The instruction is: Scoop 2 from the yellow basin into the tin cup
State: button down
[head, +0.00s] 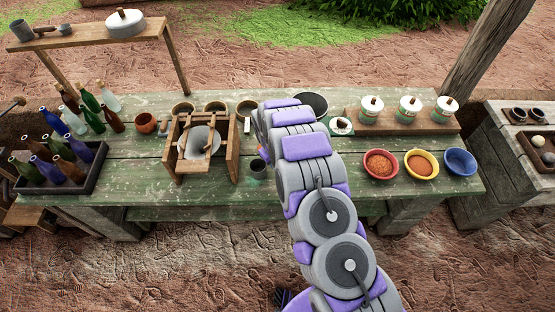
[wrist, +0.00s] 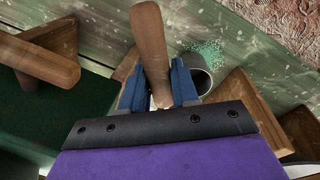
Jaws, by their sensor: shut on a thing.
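The yellow basin (head: 421,163) stands on the right of the green table, holding orange-red grains. The tin cup (head: 258,168) stands left of my arm, beside the wooden frame. In the wrist view the grey tin cup (wrist: 197,76) shows just beyond my fingers, with pale green specks on the table beside it. My gripper (wrist: 159,92) is shut on a wooden handle (wrist: 149,45). Whatever the handle's far end carries is hidden. In the head view my arm hides the gripper.
A red bowl (head: 381,164) and a blue bowl (head: 460,161) flank the yellow basin. A wooden frame (head: 233,158) with a pale bowl stands close left of the cup. A crate of bottles (head: 88,180) is at far left. Lidded jars (head: 410,110) stand behind the bowls.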

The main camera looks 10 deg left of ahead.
jog(key=shift+a+f+t+h+b, duration=0.25)
jog(key=shift+f+t+h+b, duration=0.05)
jog(key=shift+f+t+b, duration=0.1)
jog(key=shift+s+d+b, duration=0.1)
jog(key=shift+d+b, duration=0.35)
jog(key=shift+b, duration=0.05)
jog(key=shift+a+f+t+h+b, duration=0.25)
jog(key=shift+a+b, duration=0.2)
jog(key=shift+b, duration=0.25)
jog(key=shift+d+b, duration=0.3)
jog(key=shift+b, duration=0.35)
jog(key=shift+a+f+t+h+b, duration=0.15)
jog(key=shift+a+t+h+b, duration=0.15)
jog(key=shift+b, duration=0.45)
jog(key=shift+d+b, duration=0.15)
jog(key=shift+b, duration=0.4)
jog(key=shift+s+f+t+h+b, duration=0.1)
jog(key=shift+f+t+h+b, duration=0.75)
jog(key=shift+b, duration=2.7)
jog(key=shift+s+a+f+t+h+b, duration=0.2)
jog(key=shift+f+t+h+b, duration=0.5)
jog(key=shift+b, duration=2.05)
